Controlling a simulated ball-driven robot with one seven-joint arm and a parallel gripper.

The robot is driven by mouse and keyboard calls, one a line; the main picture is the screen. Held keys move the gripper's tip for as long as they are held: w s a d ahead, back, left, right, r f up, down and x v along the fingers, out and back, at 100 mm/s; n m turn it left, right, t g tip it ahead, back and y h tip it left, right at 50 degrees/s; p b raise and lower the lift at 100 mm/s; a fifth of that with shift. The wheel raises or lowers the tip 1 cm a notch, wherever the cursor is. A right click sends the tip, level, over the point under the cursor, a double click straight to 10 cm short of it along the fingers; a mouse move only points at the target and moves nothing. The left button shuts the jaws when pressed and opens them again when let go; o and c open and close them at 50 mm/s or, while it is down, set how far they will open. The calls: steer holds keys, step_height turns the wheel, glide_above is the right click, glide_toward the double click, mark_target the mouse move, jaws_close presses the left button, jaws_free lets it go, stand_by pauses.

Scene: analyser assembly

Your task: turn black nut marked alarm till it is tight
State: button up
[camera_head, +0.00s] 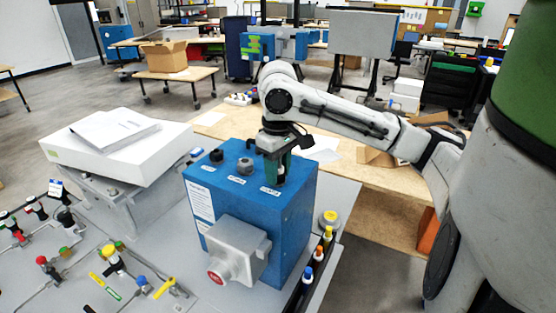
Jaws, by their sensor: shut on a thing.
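The blue analyser box (250,200) stands on a grey bench, with a row of fittings and small white labels along its top. Whether the nut is seated flush cannot be seen.
A grey housing with a red-faced knob (216,276) juts from the box front. Bottles with coloured caps (319,253) stand along its right side. A white case with papers (115,145) and a panel of valves (90,260) lie left. A wooden table (370,200) is behind.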

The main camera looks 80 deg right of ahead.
steer(key=m, duration=0.1)
steer(key=m+p, duration=0.2)
steer(key=shift+r+m, duration=0.25)
steer(key=shift+m, duration=0.15)
steer(key=shift+f+m, duration=0.2)
steer(key=shift+m, duration=1)
steer(key=m, duration=0.3)
steer(key=shift+m, duration=0.3)
steer(key=o, duration=1)
